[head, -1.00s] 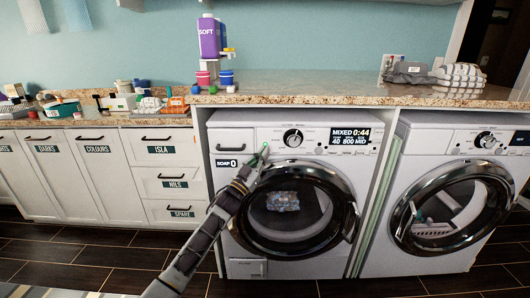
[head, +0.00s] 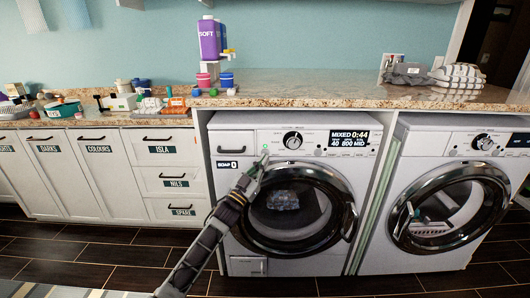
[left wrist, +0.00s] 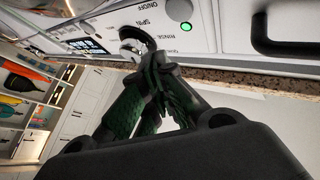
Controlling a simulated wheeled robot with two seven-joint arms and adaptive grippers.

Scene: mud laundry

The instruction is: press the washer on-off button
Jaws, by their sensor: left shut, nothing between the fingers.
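The washer (head: 240,137) on the left has a white front with a dial, a lit display reading MIXED 0:44 and a round dark-glass door. My right gripper is not in view.
The soap drawer with its dark handle (head: 233,145) is left of the button. The dial (head: 293,140) is to its right. A second machine (head: 455,190) stands at the right.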

